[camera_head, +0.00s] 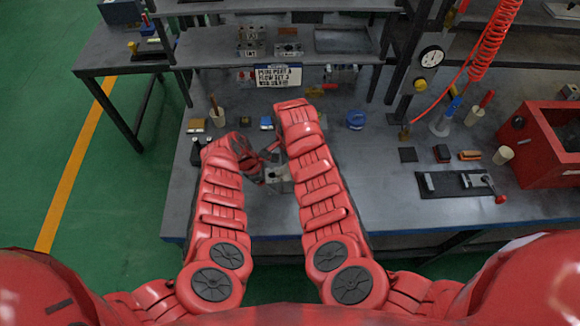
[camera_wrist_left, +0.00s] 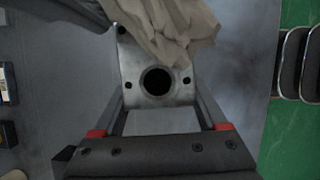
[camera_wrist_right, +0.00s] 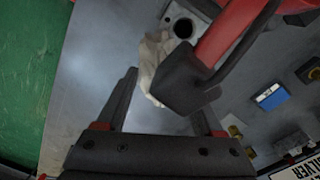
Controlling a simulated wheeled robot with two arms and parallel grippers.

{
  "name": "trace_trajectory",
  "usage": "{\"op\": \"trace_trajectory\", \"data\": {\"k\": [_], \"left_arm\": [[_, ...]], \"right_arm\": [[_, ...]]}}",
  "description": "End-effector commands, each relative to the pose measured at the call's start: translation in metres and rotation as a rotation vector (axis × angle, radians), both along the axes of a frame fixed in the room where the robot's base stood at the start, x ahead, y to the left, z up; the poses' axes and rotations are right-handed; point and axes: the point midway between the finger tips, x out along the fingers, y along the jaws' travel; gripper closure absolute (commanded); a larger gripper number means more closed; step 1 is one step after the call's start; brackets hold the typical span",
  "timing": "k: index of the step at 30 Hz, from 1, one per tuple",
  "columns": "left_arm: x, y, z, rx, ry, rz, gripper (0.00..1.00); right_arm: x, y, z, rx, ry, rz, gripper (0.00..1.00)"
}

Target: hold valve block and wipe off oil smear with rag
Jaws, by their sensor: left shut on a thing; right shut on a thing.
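The grey metal valve block (camera_head: 281,180) is on or just above the bench, near its front left. In the left wrist view the block (camera_wrist_left: 130,72) shows a round bore and small holes, between the fingers of my left gripper (camera_wrist_left: 157,108), which is shut on it. A cream rag (camera_wrist_left: 168,28) lies crumpled over the block's far end. The rag (camera_wrist_right: 150,68) also shows in the right wrist view, between the fingers of my right gripper (camera_wrist_right: 163,92), which is shut on it. My arms hide much of the work in the head view. I cannot make out an oil smear.
A shelf with metal blocks (camera_head: 288,49) and a sign (camera_head: 278,76) stands behind. A blue round item (camera_head: 356,120) lies right of my arms. Farther right are a black tray (camera_head: 455,184) and a red box (camera_head: 540,140).

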Motion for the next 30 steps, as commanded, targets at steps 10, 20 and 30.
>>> {"op": "trace_trajectory", "data": {"k": [10,20,30], "left_arm": [[0.001,0.0,0.001,-0.001,-0.002,0.002,1.0],[0.001,0.0,0.001,-0.001,-0.002,0.002,1.0],[0.001,0.0,0.001,0.0,-0.002,0.002,1.0]], "right_arm": [[-0.001,-0.001,0.031,-0.001,0.002,0.001,0.75],[-0.001,0.0,0.057,0.0,0.002,0.001,0.75],[-0.001,0.0,0.059,-0.001,0.003,0.001,0.75]]}}
